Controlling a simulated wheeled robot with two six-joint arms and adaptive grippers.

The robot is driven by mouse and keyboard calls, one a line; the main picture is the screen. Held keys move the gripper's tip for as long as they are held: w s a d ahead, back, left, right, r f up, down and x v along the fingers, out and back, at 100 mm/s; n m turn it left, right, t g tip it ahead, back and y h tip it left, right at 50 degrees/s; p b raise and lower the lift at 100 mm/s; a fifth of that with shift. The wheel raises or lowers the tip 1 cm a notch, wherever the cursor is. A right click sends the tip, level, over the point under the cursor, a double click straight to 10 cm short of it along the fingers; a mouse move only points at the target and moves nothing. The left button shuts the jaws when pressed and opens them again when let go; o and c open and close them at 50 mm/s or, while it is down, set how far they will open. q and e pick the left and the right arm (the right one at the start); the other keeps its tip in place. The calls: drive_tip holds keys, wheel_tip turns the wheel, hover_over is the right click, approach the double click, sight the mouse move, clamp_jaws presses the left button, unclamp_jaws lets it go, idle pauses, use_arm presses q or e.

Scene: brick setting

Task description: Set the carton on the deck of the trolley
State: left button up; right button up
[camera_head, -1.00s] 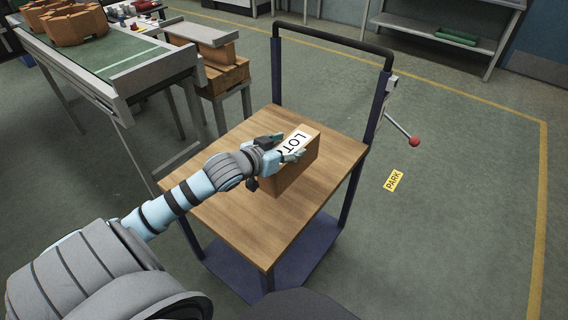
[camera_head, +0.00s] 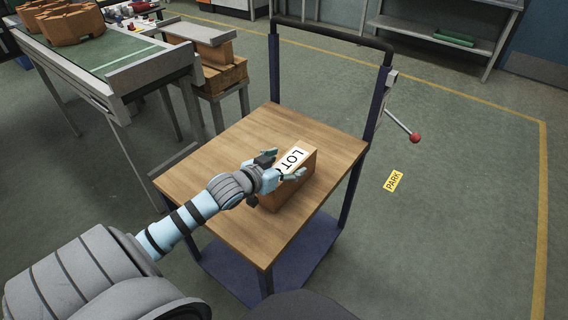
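The carton (camera_head: 295,186) is a brown box with a white LOT label on top. It is over the middle of the trolley's wooden deck (camera_head: 222,180), level, and looks to be at or very near the surface; its underside is hidden. My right gripper is not in view.
The trolley's dark handle (camera_head: 335,36) rises behind the deck. A lever with a red knob (camera_head: 415,138) sticks out on the right. A green-topped bench (camera_head: 120,55) and a stand with brown blocks (camera_head: 222,75) are at left. Bare deck surrounds the carton.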

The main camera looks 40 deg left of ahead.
use_arm(q)
drive_tip(key=p+v, duration=0.8)
drive_tip(key=v, duration=0.4)
drive_tip(key=shift+p, duration=0.4)
